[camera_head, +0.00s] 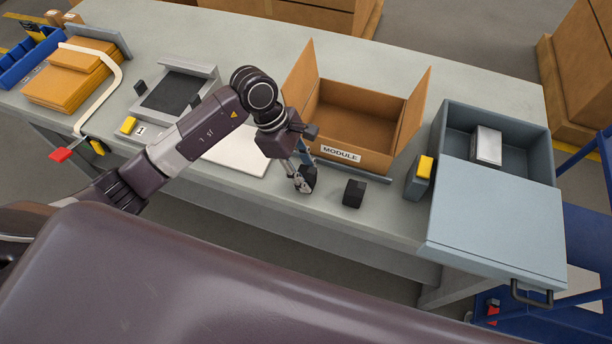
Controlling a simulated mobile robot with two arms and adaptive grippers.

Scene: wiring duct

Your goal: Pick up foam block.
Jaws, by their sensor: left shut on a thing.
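My left gripper (303,181) reaches over the table in front of the open cardboard box. It is shut on a dark foam block (310,175), which is partly hidden by the fingers. I cannot tell whether this block touches the table or is just above it. A second dark foam block (353,194) stands on the table to the right of the gripper, apart from it. My right gripper is not in view.
The open cardboard box (341,154), labelled MODULE, stands behind the gripper. To the right is a grey-blue bin (549,150) with a pale box (486,146) inside. A yellow-topped block (420,178) stands beside it. A white sheet (240,152) lies left.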

